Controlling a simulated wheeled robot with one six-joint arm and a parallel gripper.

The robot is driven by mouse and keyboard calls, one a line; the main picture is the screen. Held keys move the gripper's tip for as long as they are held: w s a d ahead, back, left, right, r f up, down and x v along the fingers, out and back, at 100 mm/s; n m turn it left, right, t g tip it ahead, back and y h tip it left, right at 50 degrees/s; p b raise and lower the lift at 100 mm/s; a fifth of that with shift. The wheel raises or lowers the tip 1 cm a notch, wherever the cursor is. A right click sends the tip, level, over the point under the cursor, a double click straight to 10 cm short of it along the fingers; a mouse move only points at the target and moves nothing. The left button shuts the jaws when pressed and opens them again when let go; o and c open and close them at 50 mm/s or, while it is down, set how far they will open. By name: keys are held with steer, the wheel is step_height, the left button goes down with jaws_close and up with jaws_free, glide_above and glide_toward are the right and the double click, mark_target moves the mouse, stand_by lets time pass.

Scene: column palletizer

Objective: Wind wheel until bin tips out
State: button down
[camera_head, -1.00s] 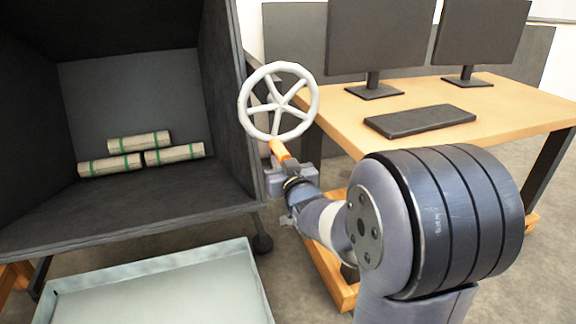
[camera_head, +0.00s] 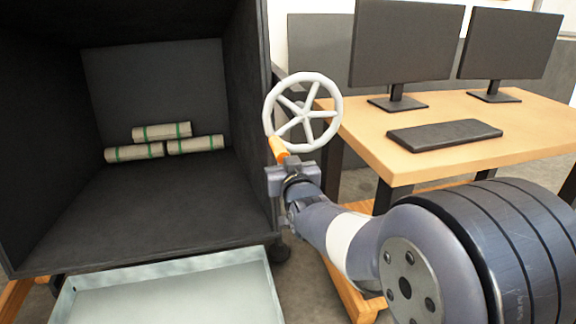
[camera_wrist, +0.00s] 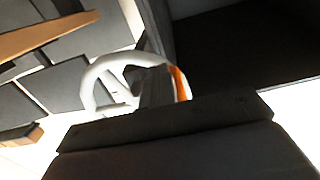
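A large dark open bin (camera_head: 170,215) stands at the left, with three pale, green-banded rolls (camera_head: 160,131) stacked at its back. A white spoked wheel (camera_head: 337,110) is at the bin's right side; it also shows in the wrist view (camera_wrist: 97,84). Its orange handle (camera_head: 278,150) sits at the wheel's lower left. My gripper (camera_head: 284,160) is at the handle and appears shut on it. In the wrist view the orange handle (camera_wrist: 181,83) is partly hidden behind a dark finger.
A pale shallow tray (camera_head: 170,295) lies below the bin's front edge. A wooden desk (camera_head: 365,120) with two monitors (camera_head: 405,45) and a keyboard (camera_head: 444,136) stands close to the right of the wheel.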

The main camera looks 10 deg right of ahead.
mark_target(277, 146)
steer(key=shift+a+r+p, duration=0.25)
steer(key=shift+r, duration=0.4)
steer(key=shift+a+r+p, duration=0.2)
steer(key=shift+r+p, duration=0.1)
steer(key=shift+r, duration=0.4)
steer(key=shift+a+r+p, duration=0.25)
steer(key=shift+r, duration=0.4)
steer(key=shift+a+r+p, duration=0.25)
steer(key=shift+r+p, duration=0.5)
steer(key=shift+r, duration=0.4)
steer(key=c, duration=2.2)
jaws_free()
steer(key=shift+f, duration=0.15)
steer(key=c, duration=2)
jaws_free()
steer(key=o, duration=1)
steer(key=shift+f, duration=0.2)
steer(key=s+b, duration=0.1)
steer(key=s, duration=1.1)
steer(key=shift+d, duration=0.25)
